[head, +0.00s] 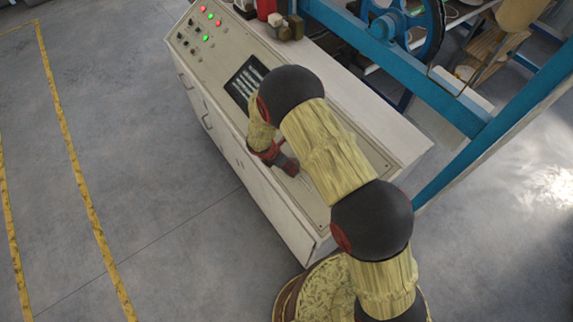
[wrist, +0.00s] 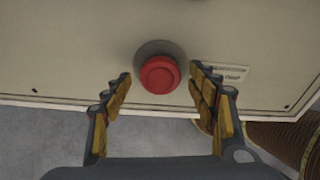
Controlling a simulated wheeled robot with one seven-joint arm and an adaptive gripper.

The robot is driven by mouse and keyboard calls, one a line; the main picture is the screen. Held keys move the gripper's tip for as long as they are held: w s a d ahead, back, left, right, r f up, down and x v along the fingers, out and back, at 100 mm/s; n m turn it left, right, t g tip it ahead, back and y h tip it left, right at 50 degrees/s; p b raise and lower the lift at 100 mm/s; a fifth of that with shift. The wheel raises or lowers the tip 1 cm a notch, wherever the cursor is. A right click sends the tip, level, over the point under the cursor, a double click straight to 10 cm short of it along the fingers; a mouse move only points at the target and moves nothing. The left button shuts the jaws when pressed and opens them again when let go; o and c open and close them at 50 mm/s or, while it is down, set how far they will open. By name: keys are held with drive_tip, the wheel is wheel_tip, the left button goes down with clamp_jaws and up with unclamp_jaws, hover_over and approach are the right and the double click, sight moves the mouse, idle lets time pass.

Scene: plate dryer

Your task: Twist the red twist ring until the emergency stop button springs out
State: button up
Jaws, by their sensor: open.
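The red emergency stop button (wrist: 160,75) is in the middle of the wrist view, on a dark round collar (wrist: 158,48) set in the cream panel. I cannot tell the twist ring apart from the red button. My gripper (wrist: 160,84) is open, with one finger to the left of the button and one to the right. Both fingers look apart from it, and nothing is held. In the head view my gripper (head: 288,166) is low over the console near its front edge. The button is hidden there by my arm.
The cream control console (head: 370,152) has lit buttons (head: 207,38) and a dark screen (head: 245,80) at its far end. A small label (wrist: 230,73) is right of the button. A blue frame (head: 440,85) stands behind the console. The floor at left is clear.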

drive_tip(key=shift+c, duration=0.4)
drive_tip(key=c, duration=1.1)
drive_tip(key=shift+b, duration=0.4)
drive_tip(key=m+b, duration=0.3)
drive_tip(key=b, duration=0.2)
drive_tip(key=shift+f, duration=0.2)
drive_tip(key=m+b, duration=0.2)
drive_tip(key=b, duration=0.1)
drive_tip(key=shift+t+y+b, duration=0.3)
drive_tip(key=shift+b, duration=0.1)
drive_tip(key=shift+r+m+b, duration=0.15)
drive_tip(key=shift+m+b, duration=0.85)
drive_tip(key=shift+b, duration=0.2)
drive_tip(key=shift+r, duration=0.1)
drive_tip(key=o, duration=1.2)
